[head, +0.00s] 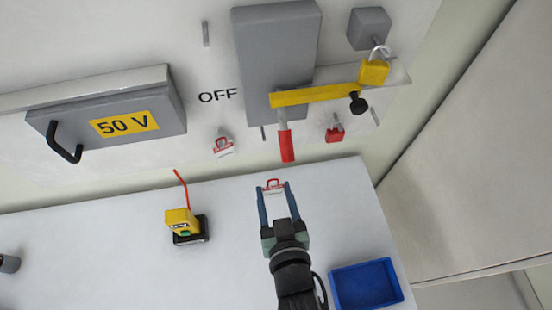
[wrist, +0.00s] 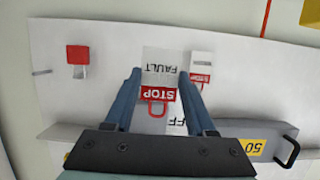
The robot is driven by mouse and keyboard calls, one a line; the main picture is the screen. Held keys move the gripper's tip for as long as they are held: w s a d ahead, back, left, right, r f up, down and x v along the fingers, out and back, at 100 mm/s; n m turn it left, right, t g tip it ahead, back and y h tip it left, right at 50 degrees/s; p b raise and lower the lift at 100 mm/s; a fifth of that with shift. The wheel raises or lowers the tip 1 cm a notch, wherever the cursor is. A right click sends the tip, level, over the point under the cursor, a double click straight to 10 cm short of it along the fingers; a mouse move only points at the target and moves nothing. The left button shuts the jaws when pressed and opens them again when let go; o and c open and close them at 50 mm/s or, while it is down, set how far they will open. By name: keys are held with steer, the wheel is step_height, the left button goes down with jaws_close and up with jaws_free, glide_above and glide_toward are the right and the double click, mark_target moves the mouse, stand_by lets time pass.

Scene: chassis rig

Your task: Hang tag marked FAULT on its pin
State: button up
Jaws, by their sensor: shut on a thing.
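My gripper (head: 275,188) is shut on a white tag with a red STOP band, a red loop and the word FAULT (wrist: 161,68). In the head view the FAULT tag (head: 273,192) is between the fingertips, above the pale worktop and apart from the wall panel. In the wrist view its lettering is upside down. A similar tag (head: 222,147) hangs on the panel below the OFF label; its wording is not legible. Bare pins stick out at the upper panel (head: 206,33), below the grey box (head: 263,133) and at the right (head: 375,117).
A grey box (head: 277,60) carries a yellow bar (head: 318,94) and a red handle (head: 286,146) just beyond my gripper. A yellow padlock (head: 373,72) and a red padlock (head: 334,135) hang right. A yellow-black device (head: 183,222) and a blue tray (head: 367,286) stand on the worktop.

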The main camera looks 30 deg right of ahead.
steer(key=shift+w+d+b, duration=1.1)
steer(key=shift+w+d, duration=0.5)
steer(key=shift+w, duration=4.1)
steer(key=shift+s+f+p+v, duration=0.1)
steer(key=shift+f+p+v, duration=0.2)
steer(key=shift+v, duration=1.2)
steer(key=shift+s+f+p+v, duration=0.1)
steer(key=shift+f+p+v, duration=0.25)
steer(key=shift+v, duration=1.15)
steer(key=shift+s+f+p+v, duration=0.1)
steer(key=shift+f+p+v, duration=0.2)
steer(key=shift+v, duration=1.15)
steer(key=shift+a, duration=0.1)
